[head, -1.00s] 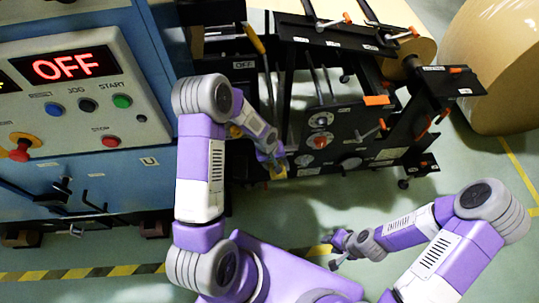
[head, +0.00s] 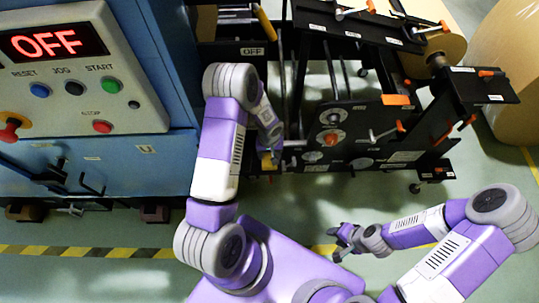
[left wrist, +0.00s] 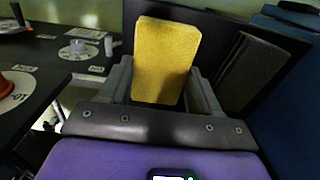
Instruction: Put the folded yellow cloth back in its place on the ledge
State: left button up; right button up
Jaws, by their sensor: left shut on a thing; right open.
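The folded yellow cloth (left wrist: 165,60) stands upright between the two fingers of my left gripper (left wrist: 162,88) in the left wrist view. The gripper is shut on its lower part. In the head view, my left gripper (head: 270,158) is in front of the lower left part of the black machine frame, and only a small yellow bit of the cloth (head: 267,162) shows. I cannot clearly make out the ledge in either view. My right gripper (head: 340,242) is open and empty above the floor, in front of the machine.
The black machine frame (head: 385,155) carries dials and orange-handled levers that stick out. A blue cabinet (head: 150,165) with a control panel (head: 75,70) stands at the left. A large brown roll (head: 510,85) is at the far right. Green floor (head: 440,215) is open in front.

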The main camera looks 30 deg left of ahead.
aim_at(270, 156)
pick_arm(q)
jog(key=o, duration=0.9)
notch_tip(270, 156, up, 12)
jog(key=p, duration=0.4)
jog(key=s+d+f+m+h, duration=0.1)
jog(key=s+d+f, duration=0.2)
jog(key=s+d, duration=0.2)
jog(key=s+d+f+m+h, duration=0.1)
jog(key=s+d+f, duration=0.1)
jog(key=s+d, duration=0.3)
jog(key=s+d+f+m+h, duration=0.1)
jog(key=s+d+f+h, duration=0.1)
jog(key=s+d, duration=0.3)
jog(key=shift+s+d+f+m+t, duration=0.15)
jog(key=shift+s+d+f+m, duration=0.1)
jog(key=shift+f, duration=0.15)
jog(key=shift+s+d+f+m+t, duration=0.15)
jog(key=shift+d+f, duration=0.1)
jog(key=shift+f, duration=0.15)
